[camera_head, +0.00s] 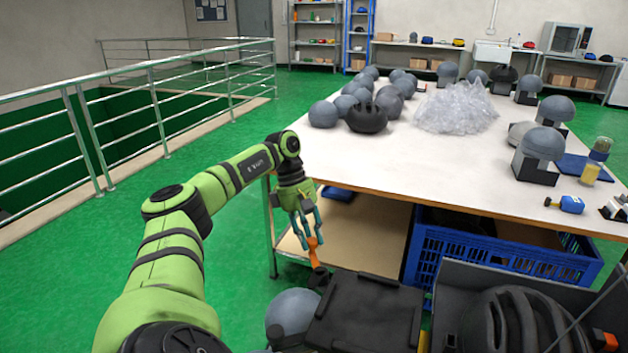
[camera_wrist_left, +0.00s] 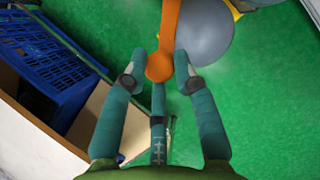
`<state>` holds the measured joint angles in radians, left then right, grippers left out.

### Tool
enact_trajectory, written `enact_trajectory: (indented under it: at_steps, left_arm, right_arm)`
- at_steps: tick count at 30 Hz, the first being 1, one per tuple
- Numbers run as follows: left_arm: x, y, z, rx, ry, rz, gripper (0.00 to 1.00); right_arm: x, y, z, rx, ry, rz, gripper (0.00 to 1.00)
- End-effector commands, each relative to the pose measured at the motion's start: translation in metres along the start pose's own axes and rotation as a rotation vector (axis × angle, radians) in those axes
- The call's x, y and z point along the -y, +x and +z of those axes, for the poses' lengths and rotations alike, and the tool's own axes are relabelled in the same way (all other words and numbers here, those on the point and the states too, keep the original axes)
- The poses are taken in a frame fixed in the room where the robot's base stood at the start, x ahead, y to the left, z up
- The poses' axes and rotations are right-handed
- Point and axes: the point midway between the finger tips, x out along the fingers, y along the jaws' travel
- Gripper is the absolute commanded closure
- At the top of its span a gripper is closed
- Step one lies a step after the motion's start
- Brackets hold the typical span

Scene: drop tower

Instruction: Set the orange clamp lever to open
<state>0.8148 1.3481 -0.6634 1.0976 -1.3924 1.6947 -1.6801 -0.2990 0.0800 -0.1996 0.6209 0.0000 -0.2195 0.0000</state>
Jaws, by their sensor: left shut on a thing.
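The orange clamp lever (camera_head: 314,254) is at the lower middle of the head view, beside a grey dome (camera_head: 290,308) and a black flat-topped fixture (camera_head: 365,318). My left gripper (camera_head: 311,238) reaches down from above, with its teal fingers shut on the lever's upper end. In the left wrist view the lever (camera_wrist_left: 169,38) runs from the top edge to its rounded end between the fingers (camera_wrist_left: 163,78) of that gripper. The grey dome (camera_wrist_left: 208,32) lies just to its right there. The lever's pivot is hard to make out. My right gripper is not in view.
A white table (camera_head: 420,170) with several grey domes, helmets and clear plastic wrap stands behind. A blue crate (camera_head: 490,262) sits under it. A grey bin (camera_head: 450,290) holding a black helmet (camera_head: 510,325) is at lower right. Green floor is open at left, up to a railing (camera_head: 155,110).

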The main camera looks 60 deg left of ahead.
Motion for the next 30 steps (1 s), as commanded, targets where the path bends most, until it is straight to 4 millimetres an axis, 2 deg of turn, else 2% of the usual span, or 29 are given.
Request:
enact_trajectory:
  at_steps: [6,7,8,9,20,23,30]
  left_arm:
    - [-0.001,0.003,0.005,0.012,0.011,-0.006,1.0]
    - [-0.001,0.003,0.005,0.012,0.011,-0.006,0.67]
    - [-0.001,0.003,0.005,0.012,0.011,-0.006,0.55]
    - [-0.001,0.003,0.005,0.011,0.01,-0.006,0.48]
    - [-0.001,-0.001,0.002,0.005,0.003,-0.001,0.48]
    - [-0.002,-0.01,0.002,0.005,0.003,0.001,0.48]
    - [-0.003,-0.055,0.004,0.008,0.006,0.005,0.48]
  right_arm:
    - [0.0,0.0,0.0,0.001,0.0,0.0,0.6]
    - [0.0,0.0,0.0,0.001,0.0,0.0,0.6]
    - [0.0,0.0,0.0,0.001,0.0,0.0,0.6]
    - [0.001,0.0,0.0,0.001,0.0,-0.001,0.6]
    - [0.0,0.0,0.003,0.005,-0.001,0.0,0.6]
    - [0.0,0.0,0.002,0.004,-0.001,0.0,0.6]
    - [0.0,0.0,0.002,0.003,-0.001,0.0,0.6]
